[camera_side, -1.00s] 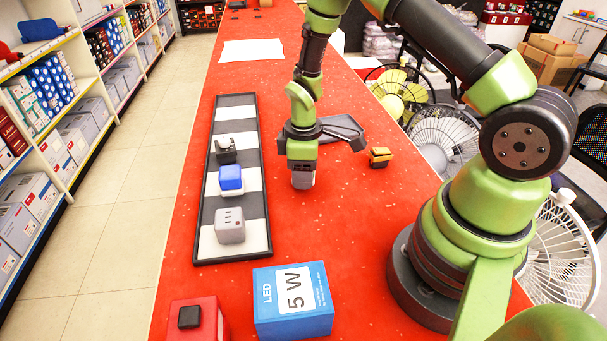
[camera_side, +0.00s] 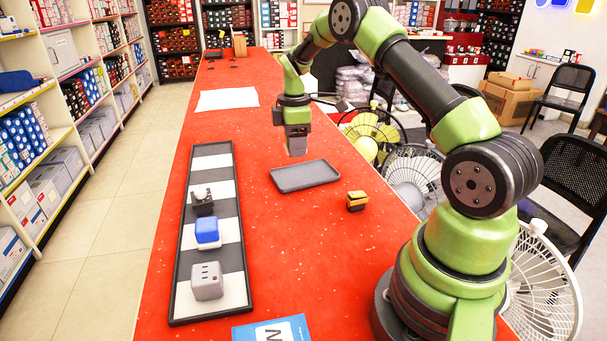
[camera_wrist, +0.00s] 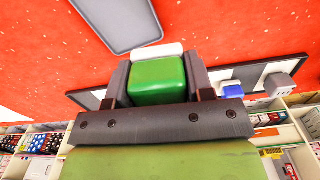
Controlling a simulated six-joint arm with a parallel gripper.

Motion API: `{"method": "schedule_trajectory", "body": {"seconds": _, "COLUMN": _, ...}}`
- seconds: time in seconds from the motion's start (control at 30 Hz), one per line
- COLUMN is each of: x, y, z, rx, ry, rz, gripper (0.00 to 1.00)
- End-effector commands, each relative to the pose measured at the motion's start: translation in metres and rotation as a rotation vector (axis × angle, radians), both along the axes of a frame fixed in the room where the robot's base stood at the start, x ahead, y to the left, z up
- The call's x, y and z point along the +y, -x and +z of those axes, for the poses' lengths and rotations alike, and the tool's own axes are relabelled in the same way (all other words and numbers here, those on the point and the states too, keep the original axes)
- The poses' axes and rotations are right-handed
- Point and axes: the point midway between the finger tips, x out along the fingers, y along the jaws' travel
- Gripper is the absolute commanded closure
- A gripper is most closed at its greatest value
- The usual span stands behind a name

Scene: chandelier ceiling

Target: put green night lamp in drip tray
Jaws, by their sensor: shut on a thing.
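In the wrist view the green night lamp (camera_wrist: 157,80), a green block with a white edge, sits between the two jaws of my gripper (camera_wrist: 158,78). My gripper is shut on it. In the side view my gripper (camera_side: 296,140) hangs above the red counter, just behind the drip tray; the lamp is mostly hidden there by the jaws. The drip tray (camera_side: 305,176) is a flat grey rectangle with a low rim, lying on the counter and empty. Its edge also shows at the top of the wrist view (camera_wrist: 118,44).
A striped black and white board (camera_side: 211,163) lies left, holding a black clip-like object (camera_side: 202,203), a blue block (camera_side: 208,230) and a grey socket cube (camera_side: 207,281). A yellow and black block (camera_side: 356,201) lies right of the tray.

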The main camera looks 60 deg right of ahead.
Motion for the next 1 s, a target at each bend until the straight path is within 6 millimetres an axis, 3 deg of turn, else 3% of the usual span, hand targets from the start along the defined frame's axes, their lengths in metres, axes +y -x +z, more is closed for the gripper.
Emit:
{"method": "schedule_trajectory", "body": {"seconds": 0.1, "x": -0.030, "y": 0.001, "z": 0.003, "rx": -0.004, "ry": 0.000, "rz": 0.023, "gripper": 0.76}}
{"method": "schedule_trajectory", "body": {"seconds": 0.3, "x": -0.049, "y": 0.003, "z": 0.000, "rx": -0.004, "ry": -0.004, "rz": 0.052, "gripper": 0.76}}
{"method": "schedule_trajectory", "body": {"seconds": 0.53, "x": -0.050, "y": 0.004, "z": -0.042, "rx": -0.002, "ry": -0.004, "rz": 0.055, "gripper": 0.76}}
{"method": "schedule_trajectory", "body": {"seconds": 1.0, "x": -0.050, "y": 0.004, "z": -0.094, "rx": -0.006, "ry": -0.001, "rz": 0.053, "gripper": 0.76}}
